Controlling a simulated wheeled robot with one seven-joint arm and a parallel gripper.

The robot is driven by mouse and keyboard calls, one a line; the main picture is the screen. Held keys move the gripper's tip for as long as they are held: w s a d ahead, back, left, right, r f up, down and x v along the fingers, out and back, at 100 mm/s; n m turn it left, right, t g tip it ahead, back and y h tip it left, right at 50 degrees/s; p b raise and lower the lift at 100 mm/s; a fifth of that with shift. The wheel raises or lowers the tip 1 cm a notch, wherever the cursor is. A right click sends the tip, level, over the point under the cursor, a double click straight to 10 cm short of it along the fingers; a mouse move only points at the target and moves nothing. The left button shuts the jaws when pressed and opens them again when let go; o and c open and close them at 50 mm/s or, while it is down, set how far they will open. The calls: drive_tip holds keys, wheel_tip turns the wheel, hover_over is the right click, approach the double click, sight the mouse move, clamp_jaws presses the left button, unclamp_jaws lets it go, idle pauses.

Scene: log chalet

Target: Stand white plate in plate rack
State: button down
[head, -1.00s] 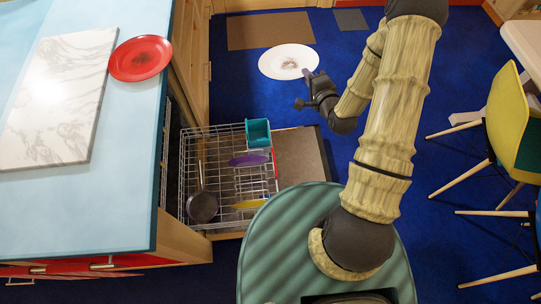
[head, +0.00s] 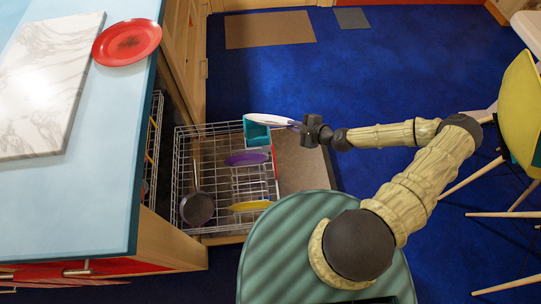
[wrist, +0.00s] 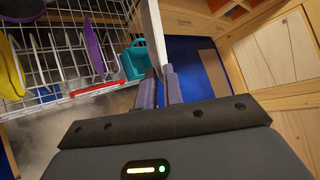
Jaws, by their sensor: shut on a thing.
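The white plate (head: 268,119) is held near the top right corner of the rack, seen almost edge-on and tilted on its side. My gripper (head: 298,126) is shut on the right end of its rim. In the wrist view the plate (wrist: 154,35) is a thin pale edge running up from between my fingers (wrist: 160,85). The plate rack (head: 183,170) is a wire rack pulled out of the cabinet. From above, the plate overlaps the teal container; I cannot tell whether they touch.
The rack holds a teal container (head: 256,134), a purple plate (head: 246,159), a yellow plate (head: 250,206) and a dark pan (head: 197,208). A red plate (head: 127,42) lies on the blue counter (head: 85,190) at left. Chairs (head: 525,105) stand at right.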

drive_tip(key=s+a+f+g+y+b, duration=0.3)
drive_tip(key=s+a+f+g+b, duration=0.3)
drive_tip(key=g+b, duration=0.5)
wheel_tip(320, 180, down, 2)
drive_tip(key=a+b, duration=0.3)
drive_tip(key=shift+f+n, duration=0.2)
drive_tip(key=shift+n, duration=0.1)
drive_tip(key=shift+d, duration=0.1)
wheel_tip(320, 180, down, 15)
drive_tip(key=b, duration=1)
drive_tip(key=shift+b, duration=0.4)
drive_tip(key=shift+r, duration=0.1)
